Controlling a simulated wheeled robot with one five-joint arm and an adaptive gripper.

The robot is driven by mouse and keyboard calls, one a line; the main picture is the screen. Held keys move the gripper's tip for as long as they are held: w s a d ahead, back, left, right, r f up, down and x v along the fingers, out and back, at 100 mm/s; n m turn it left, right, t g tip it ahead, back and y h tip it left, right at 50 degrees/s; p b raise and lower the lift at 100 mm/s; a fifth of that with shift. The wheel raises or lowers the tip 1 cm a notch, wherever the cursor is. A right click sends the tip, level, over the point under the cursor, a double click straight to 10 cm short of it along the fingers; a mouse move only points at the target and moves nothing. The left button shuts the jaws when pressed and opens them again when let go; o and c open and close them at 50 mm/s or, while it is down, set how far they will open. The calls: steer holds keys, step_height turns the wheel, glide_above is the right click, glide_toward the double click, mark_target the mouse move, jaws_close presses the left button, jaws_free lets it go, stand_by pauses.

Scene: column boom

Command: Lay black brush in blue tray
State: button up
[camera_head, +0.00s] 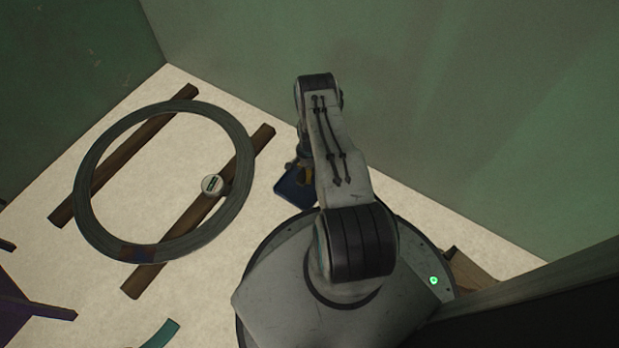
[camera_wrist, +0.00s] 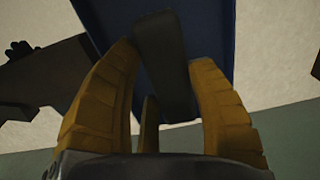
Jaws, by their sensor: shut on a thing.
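The blue tray (camera_head: 293,190) lies on the pale floor just left of my arm in the head view, partly hidden by it. In the wrist view the blue tray (camera_wrist: 215,25) fills the upper middle behind the fingers. My gripper (camera_wrist: 165,70) has yellow fingers shut on the black brush (camera_wrist: 160,38), a dark bar running up between them over the tray. I cannot tell whether the brush touches the tray. In the head view my gripper (camera_head: 299,168) shows only as a bit of yellow at the tray, and the brush cannot be made out.
A large grey ring (camera_head: 84,172) lies across two brown beams (camera_head: 262,140) on the left. A teal curved piece (camera_head: 160,335) lies at the bottom. Green walls (camera_head: 450,90) close off the back.

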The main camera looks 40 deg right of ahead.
steer(key=shift+f, duration=0.1)
steer(key=shift+f+b, duration=1.25)
steer(key=shift+f, duration=0.7)
steer(key=shift+r, duration=0.1)
steer(key=o, duration=1.2)
steer(key=shift+c, duration=0.2)
